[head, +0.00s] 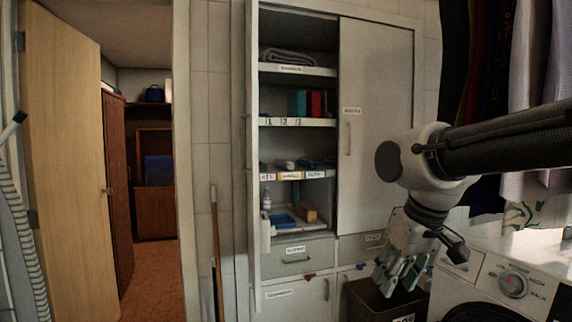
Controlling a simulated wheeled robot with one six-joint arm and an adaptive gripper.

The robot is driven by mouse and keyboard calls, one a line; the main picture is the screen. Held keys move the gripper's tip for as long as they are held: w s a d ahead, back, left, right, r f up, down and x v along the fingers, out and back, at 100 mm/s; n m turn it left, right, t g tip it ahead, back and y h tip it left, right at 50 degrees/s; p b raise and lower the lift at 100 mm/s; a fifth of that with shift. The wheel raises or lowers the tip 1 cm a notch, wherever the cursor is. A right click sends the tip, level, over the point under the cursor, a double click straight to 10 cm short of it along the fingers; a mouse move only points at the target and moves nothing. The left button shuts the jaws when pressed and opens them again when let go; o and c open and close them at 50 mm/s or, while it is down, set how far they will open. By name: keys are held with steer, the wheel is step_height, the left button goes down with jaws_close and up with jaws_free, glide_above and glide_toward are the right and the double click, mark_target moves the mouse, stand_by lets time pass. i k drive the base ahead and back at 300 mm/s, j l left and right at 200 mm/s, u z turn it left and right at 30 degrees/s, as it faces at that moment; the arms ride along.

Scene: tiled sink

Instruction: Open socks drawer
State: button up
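A tall white cabinet has two small drawers side by side below its shelves. The left drawer (309,258) is shut, with a bar handle under a white label. The right drawer (352,248) also looks shut; its label is small and my arm hides its right part. I cannot read for certain which label says socks. My gripper (400,278) hangs at the end of the arm, pointing down, in front of the cabinet's lower right. Its greenish fingers look spread apart and hold nothing that I can see. It appears clear of both drawer handles.
A dark open bin (367,304) stands below my gripper. A washing machine (490,287) is at the right, with clothes hanging above. The cabinet's tall right door (376,130) covers part of the shelves. A broom handle (216,260) leans at left, beside an open doorway.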

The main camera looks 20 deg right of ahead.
mark_target(284, 259)
steer(key=i+l, duration=0.7)
steer(key=i, duration=0.15)
steer(key=i+l, duration=0.7)
steer(key=i, duration=0.15)
